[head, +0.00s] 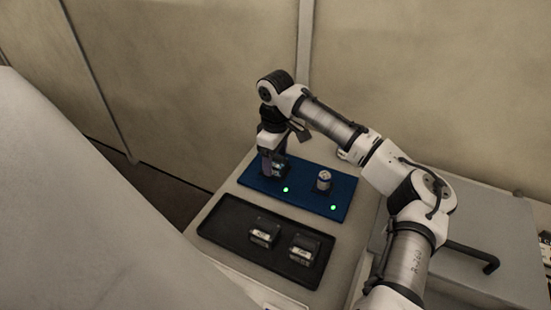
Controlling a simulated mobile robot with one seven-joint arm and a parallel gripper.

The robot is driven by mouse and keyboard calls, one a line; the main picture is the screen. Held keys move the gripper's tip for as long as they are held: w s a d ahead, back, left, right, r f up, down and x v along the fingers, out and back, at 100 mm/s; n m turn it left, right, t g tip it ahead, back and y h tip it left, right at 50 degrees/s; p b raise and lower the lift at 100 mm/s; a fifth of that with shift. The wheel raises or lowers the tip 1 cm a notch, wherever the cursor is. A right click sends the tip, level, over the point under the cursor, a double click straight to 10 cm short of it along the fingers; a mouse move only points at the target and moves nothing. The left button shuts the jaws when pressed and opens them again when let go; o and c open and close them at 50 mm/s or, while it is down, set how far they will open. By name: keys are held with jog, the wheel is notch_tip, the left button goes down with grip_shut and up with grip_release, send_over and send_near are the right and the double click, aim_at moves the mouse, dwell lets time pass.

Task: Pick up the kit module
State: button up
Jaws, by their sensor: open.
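My gripper (274,172) points down over the left part of the blue mat (305,196), with its jaws open. A small dark block (282,166) shows right at the fingers, partly hidden by them; I cannot tell whether they touch it or stand around it. Two dark box-shaped modules with pale labels lie in the black tray (222,222) in front of the mat: a left module (264,232) and a right module (304,248). My gripper is behind and apart from both. I cannot read the labels well enough to tell which is the kit module.
Two green lights glow on the mat. A grey case with a dark handle (478,254) is at the right. A pale slanted surface (90,210) fills the left.

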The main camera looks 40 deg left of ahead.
jog(key=c, duration=1.1)
jog(key=shift+r, duration=0.1)
jog(key=shift+c, duration=0.2)
notch_tip(320, 180, up, 20)
jog(key=shift+b, duration=0.45)
